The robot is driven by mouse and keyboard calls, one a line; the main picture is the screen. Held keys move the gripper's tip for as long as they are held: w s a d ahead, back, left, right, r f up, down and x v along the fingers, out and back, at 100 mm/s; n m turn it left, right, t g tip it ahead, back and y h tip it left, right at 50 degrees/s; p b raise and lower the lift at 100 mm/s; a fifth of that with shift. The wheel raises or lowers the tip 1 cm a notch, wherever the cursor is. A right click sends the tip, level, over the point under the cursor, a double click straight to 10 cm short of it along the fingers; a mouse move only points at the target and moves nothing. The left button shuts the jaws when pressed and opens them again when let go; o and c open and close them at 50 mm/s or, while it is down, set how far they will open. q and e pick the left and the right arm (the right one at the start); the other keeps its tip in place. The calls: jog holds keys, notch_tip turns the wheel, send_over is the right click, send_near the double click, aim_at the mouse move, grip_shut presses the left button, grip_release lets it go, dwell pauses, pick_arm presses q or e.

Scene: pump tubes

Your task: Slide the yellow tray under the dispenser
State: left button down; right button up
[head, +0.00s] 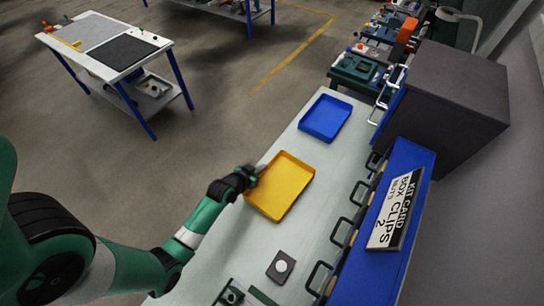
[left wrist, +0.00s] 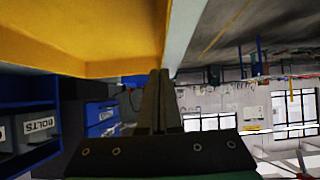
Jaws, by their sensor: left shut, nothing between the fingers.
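The yellow tray (head: 281,186) lies flat on the pale workbench, near its left edge. It also fills the upper left of the left wrist view (left wrist: 75,50). My left gripper (head: 258,170) is shut and empty, with its fingertips at the left side of the tray. In the left wrist view its closed fingers (left wrist: 159,90) lie close to the tray's edge; I cannot tell whether they touch it. The dispenser is probably the blue unit (head: 385,225) along the bench's right side, with several dark handles and a sign. My right gripper is not in view.
A blue tray (head: 325,118) lies farther back on the workbench (head: 318,205). A small dark block with a white knob (head: 281,267) sits at the front. A dark box (head: 450,95) stands behind the blue unit. The bench between the yellow tray and the handles is clear.

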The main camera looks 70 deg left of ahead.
aim_at(273, 159)
pick_arm(q)
jog(key=w+a, duration=0.1)
jog(key=w, duration=0.1)
jog(key=w+a+b, duration=0.1)
jog(key=w, duration=0.1)
jog(key=w+a, duration=0.2)
jog(key=shift+w, duration=0.1)
jog(key=shift+w+a+f+b, duration=0.1)
jog(key=shift+w+f+b, duration=0.15)
jog(key=shift+b, duration=0.05)
jog(key=shift+s+f+b, duration=0.1)
jog(key=shift+f+b, duration=0.2)
jog(key=shift+f, duration=0.3)
